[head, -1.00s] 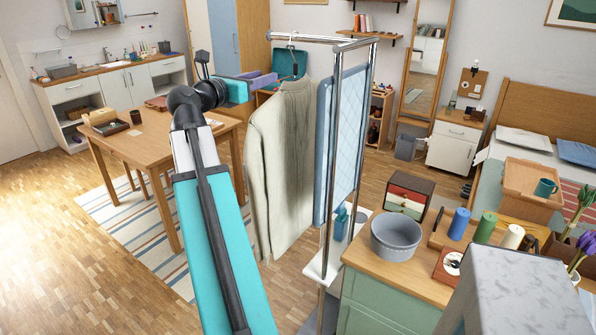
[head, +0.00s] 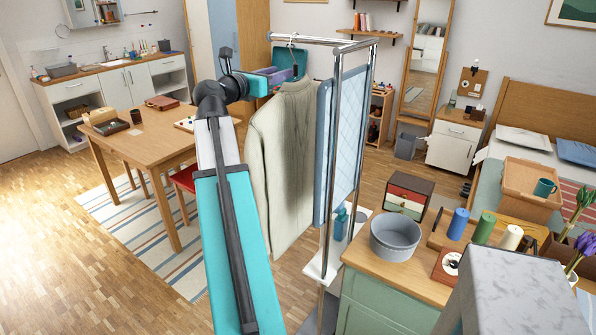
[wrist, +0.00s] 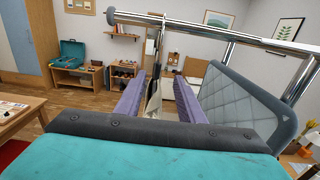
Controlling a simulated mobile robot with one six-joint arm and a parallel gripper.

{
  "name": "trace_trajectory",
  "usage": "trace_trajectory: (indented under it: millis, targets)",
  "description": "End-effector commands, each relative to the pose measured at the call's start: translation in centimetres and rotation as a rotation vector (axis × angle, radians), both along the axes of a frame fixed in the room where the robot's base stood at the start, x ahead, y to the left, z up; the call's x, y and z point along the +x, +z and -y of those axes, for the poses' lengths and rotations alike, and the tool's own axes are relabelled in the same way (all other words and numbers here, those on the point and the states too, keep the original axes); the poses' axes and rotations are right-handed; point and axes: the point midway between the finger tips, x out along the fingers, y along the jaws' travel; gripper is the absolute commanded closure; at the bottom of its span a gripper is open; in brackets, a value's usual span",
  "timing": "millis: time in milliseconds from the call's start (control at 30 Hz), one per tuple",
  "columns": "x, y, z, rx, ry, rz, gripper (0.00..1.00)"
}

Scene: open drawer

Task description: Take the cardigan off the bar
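The cream knitted cardigan (head: 285,165) hangs on a hanger (head: 292,42) from the chrome bar (head: 312,39) in the head view. In the wrist view, the hanger's hook (wrist: 159,32) loops over the bar (wrist: 190,27). My gripper (wrist: 158,82) is open. Its two purple fingers stand either side of the hanger's neck and a narrow strip of the cardigan (wrist: 154,100), below the bar. A gap shows between the fingers. In the head view, my gripper (head: 285,75) is at the cardigan's top and partly hidden.
A blue quilted panel (head: 345,140) hangs right of the cardigan, close to my right finger in the wrist view (wrist: 235,95). A dresser (head: 400,285) with a grey bowl (head: 396,240) stands at right. A wooden table (head: 165,145) stands left. Floor below left is clear.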

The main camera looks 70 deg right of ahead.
Motion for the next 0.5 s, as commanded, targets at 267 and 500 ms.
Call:
trace_trajectory:
  millis: [267,500]
  targets:
    - [-0.6,0.0,2.1,0.0,0.0,0.001,0.65]
    - [-0.6,0.0,2.1,0.0,0.0,0.001,0.65]
